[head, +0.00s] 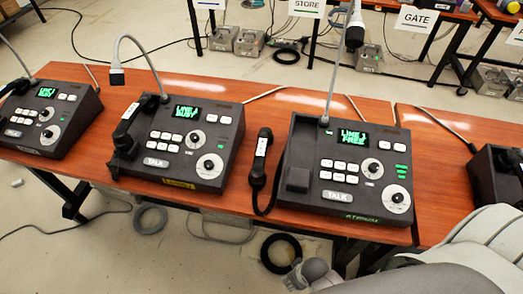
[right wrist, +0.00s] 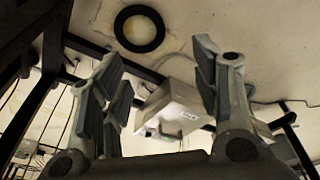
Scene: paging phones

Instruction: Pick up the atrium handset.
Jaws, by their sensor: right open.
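The console's green screen reads "LINE 1 FREE". My right gripper (head: 314,272) is at the bottom of the head view, below the table's front edge and apart from the handset. In the right wrist view its fingers (right wrist: 157,75) are spread with nothing between them. My left gripper is out of view.
A middle console (head: 188,140) and a left console (head: 50,118) carry black handsets. A gooseneck microphone (head: 354,35) rises behind the atrium console. Another console (head: 498,170) stands at the right. A black cable coil (head: 281,253) lies on the floor; a grey box (right wrist: 172,108) shows in the wrist view.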

